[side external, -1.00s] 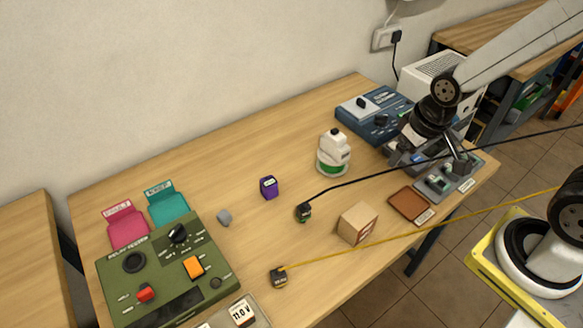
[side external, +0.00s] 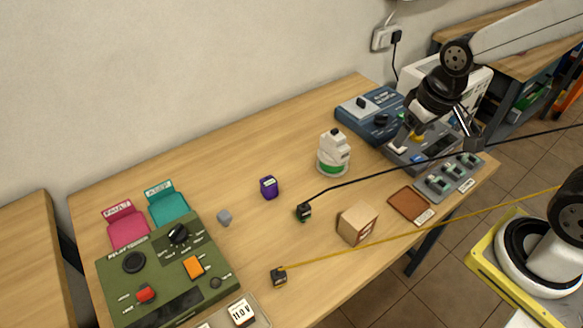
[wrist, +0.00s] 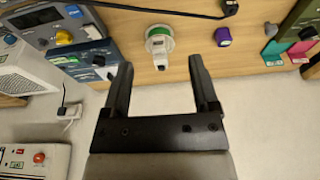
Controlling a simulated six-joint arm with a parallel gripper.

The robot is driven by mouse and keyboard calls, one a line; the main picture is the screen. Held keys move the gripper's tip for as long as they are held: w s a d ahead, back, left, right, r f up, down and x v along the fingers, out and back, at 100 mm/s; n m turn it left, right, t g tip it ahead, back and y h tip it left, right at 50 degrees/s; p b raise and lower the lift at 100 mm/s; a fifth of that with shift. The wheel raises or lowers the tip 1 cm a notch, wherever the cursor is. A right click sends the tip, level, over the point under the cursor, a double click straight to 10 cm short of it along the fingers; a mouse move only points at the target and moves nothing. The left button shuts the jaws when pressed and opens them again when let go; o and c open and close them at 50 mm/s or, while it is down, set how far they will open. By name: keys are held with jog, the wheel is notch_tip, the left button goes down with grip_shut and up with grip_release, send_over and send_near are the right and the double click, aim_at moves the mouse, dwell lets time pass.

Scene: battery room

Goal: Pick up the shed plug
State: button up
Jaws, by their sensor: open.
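Two small dark plugs lie on the wooden table, and their labels are too small to read, so I cannot tell which is the shed plug. One plug (side external: 304,212) has a black cable and a green mark and lies mid-table. The other plug (side external: 279,277) has a yellow cable and lies near the front edge. The black-cabled plug also shows at the top of the wrist view (wrist: 229,8). My gripper (side external: 438,138) is open and empty above the grey panel at the table's right end, apart from both plugs. In the wrist view its fingers (wrist: 161,78) are spread wide.
A white bottle (side external: 333,153), purple block (side external: 269,187), wooden box (side external: 358,223) and brown tray (side external: 407,204) stand near the black-cabled plug. The green relay tester (side external: 160,270) is at left. Blue and grey units (side external: 368,115) fill the right end. Both cables stretch rightward.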

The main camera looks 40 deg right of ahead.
aim_at(298, 214)
jog(key=w+a+m+g+y, duration=0.2)
jog(key=w+a+m+y, duration=1)
jog(key=m, duration=0.7)
jog(key=shift+y, duration=0.7)
jog(key=f, duration=0.7)
jog(key=d+f, duration=0.1)
jog(key=f, duration=0.6)
jog(key=s+f, duration=0.1)
jog(key=f, duration=0.6)
jog(key=shift+d+f, duration=0.3)
jog(key=shift+x, duration=1.3)
jog(key=shift+a, duration=0.1)
jog(key=shift+x, duration=2.5)
jog(key=shift+r, duration=0.1)
